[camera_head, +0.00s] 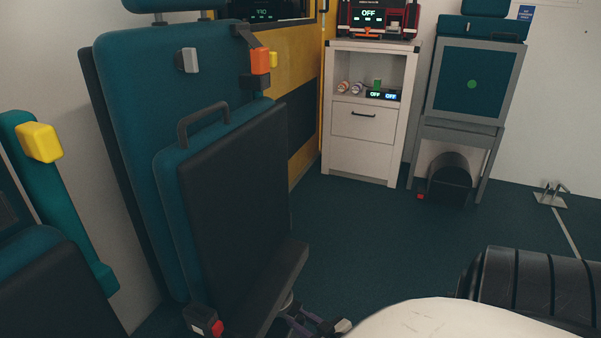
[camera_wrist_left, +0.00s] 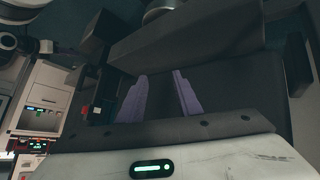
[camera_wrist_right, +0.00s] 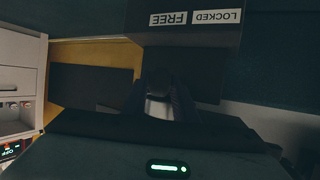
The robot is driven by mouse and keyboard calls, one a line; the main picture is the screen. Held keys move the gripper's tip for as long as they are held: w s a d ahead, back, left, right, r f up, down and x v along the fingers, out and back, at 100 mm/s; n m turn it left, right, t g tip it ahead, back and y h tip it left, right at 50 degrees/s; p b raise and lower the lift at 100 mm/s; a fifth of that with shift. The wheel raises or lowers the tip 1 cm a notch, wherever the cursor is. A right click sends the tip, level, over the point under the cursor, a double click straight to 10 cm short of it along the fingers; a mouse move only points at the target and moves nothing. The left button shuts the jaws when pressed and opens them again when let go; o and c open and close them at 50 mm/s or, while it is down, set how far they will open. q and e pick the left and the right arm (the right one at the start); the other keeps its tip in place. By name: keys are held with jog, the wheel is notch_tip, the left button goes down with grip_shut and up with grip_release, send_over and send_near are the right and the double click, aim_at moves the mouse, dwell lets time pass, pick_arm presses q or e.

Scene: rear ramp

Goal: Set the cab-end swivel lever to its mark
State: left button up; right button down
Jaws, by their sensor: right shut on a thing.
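My right gripper (camera_head: 318,322) is low beside the base of the folded teal and black seat (camera_head: 235,180), at the bottom edge of the head view. In the right wrist view its fingers (camera_wrist_right: 161,100) are shut on a small dark swivel lever (camera_wrist_right: 160,87), which is dim and partly hidden by them. A dark housing (camera_wrist_right: 187,42) just beyond the fingertips carries white LOCKED (camera_wrist_right: 217,16) and FREE (camera_wrist_right: 168,18) labels, upside down. The lever's exact angle against the labels is unclear. My left gripper (camera_wrist_left: 160,95) is open and empty in the left wrist view, facing dark padded surfaces.
Another seat (camera_head: 55,290) with a yellow buckle (camera_head: 40,142) stands at the near left. A box with a red button (camera_head: 204,320) sits low on the folded seat. A white cabinet (camera_head: 363,135) and a grey-framed stand (camera_head: 474,85) are at the back. The middle floor is clear.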

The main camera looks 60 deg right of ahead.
jog(key=shift+w+d+r, duration=0.2)
jog(key=shift+w+d, duration=0.05)
jog(key=shift+d, duration=0.25)
pick_arm(q)
jog(key=shift+f, duration=0.1)
pick_arm(e)
jog(key=c, duration=1.6)
grip_release()
jog(key=shift+c, duration=0.2)
jog(key=shift+o, duration=0.9)
jog(key=shift+a+f, duration=0.15)
jog(key=shift+a, duration=0.05)
